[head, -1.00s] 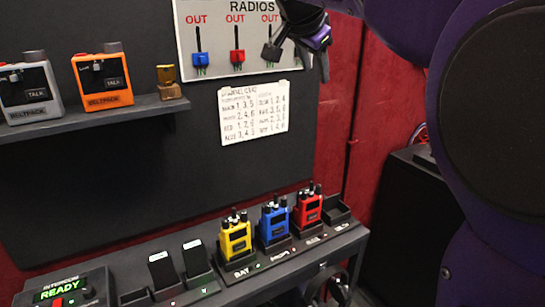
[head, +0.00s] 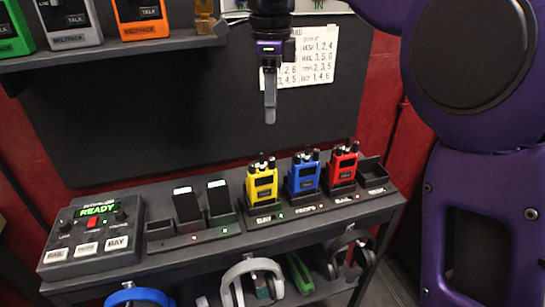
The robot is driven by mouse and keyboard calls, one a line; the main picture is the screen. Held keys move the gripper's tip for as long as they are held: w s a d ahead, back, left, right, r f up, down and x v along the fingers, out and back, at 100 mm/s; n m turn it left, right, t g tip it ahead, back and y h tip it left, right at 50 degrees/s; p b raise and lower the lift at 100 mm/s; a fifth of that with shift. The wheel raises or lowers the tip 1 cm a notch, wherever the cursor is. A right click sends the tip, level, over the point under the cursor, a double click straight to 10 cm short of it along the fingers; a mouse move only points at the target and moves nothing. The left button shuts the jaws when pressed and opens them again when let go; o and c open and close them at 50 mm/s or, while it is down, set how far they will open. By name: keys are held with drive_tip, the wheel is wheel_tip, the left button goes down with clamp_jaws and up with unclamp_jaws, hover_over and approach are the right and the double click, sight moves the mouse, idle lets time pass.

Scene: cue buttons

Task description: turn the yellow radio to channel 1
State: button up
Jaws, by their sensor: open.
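The yellow radio (head: 262,186) stands upright in a charger slot on the dark shelf, with knobs and a short antenna on top. Its channel setting is too small to read. My gripper (head: 270,115) points down in the air above the yellow radio, apart from it and empty. Its fingers overlap from this side, so the gap between them is hidden.
A blue radio (head: 303,178) and a red radio (head: 341,167) stand close to the right of the yellow one. An empty slot (head: 372,171) is at the far right. An intercom box (head: 95,232) is at left. Headsets (head: 252,281) hang below the shelf.

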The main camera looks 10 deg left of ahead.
sight(272, 159)
wheel_tip(272, 159, down, 12)
drive_tip(key=b, duration=0.2)
drive_tip(key=shift+w+b, duration=0.15)
drive_tip(key=shift+b, duration=0.2)
drive_tip(key=shift+c, duration=0.2)
clamp_jaws()
